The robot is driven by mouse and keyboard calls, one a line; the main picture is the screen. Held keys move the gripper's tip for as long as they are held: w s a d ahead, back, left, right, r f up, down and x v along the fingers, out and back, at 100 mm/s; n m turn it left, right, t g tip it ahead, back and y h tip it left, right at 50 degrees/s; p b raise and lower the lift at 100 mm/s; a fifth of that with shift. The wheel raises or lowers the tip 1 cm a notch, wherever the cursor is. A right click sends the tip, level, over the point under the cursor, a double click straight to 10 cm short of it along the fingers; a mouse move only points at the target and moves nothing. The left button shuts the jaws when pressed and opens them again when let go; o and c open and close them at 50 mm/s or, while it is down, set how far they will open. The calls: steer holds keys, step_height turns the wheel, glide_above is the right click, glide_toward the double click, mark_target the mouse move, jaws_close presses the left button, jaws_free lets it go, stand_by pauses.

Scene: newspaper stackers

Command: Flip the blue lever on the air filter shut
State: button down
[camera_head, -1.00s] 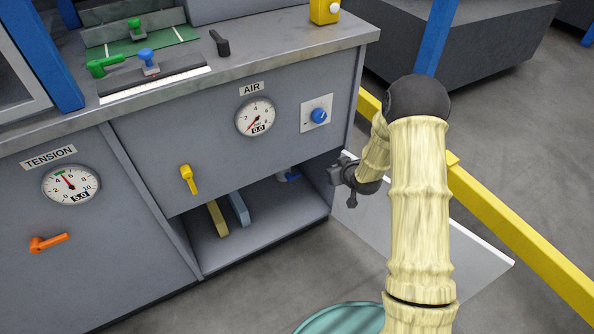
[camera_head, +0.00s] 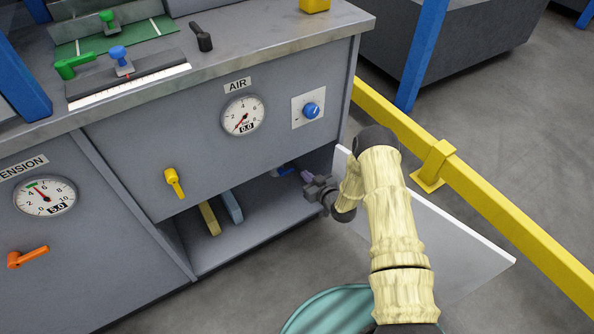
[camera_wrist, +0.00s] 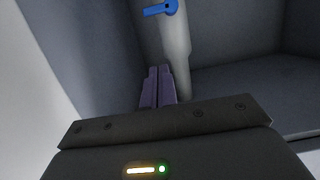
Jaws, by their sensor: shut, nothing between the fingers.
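The blue lever (camera_wrist: 158,9) shows at the top of the wrist view, pointing left from its round hub. It is on a pale upright cylinder (camera_wrist: 176,48), which looks like the air filter. In the head view the lever (camera_head: 284,171) is a small blue piece inside the open lower compartment, partly hidden by the cabinet's upper edge. My gripper (camera_head: 305,175) is at the compartment's right side, just right of the lever. Its purple fingers (camera_wrist: 158,72) are together and empty, below the lever in the wrist view and apart from it.
A white open door panel (camera_head: 455,240) lies behind my arm. The cabinet's side wall and front edge border the opening. A yellow bar (camera_head: 218,219) and a blue-grey bar (camera_head: 232,206) stand left inside. A yellow rail (camera_head: 480,185) runs at right; a teal round object (camera_head: 325,312) is below.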

steer(key=b, duration=0.5)
glide_above(286, 171)
steer(key=d, duration=0.3)
step_height(286, 171, down, 3)
steer(key=f, duration=0.1)
steer(key=f+b, duration=0.1)
steer(key=f, duration=0.1)
steer(key=shift+s+f, duration=0.2)
steer(key=shift+s, duration=0.15)
steer(key=shift+w+a+f+b, duration=0.1)
steer(key=shift+a+b, duration=0.15)
steer(key=shift+b, duration=0.2)
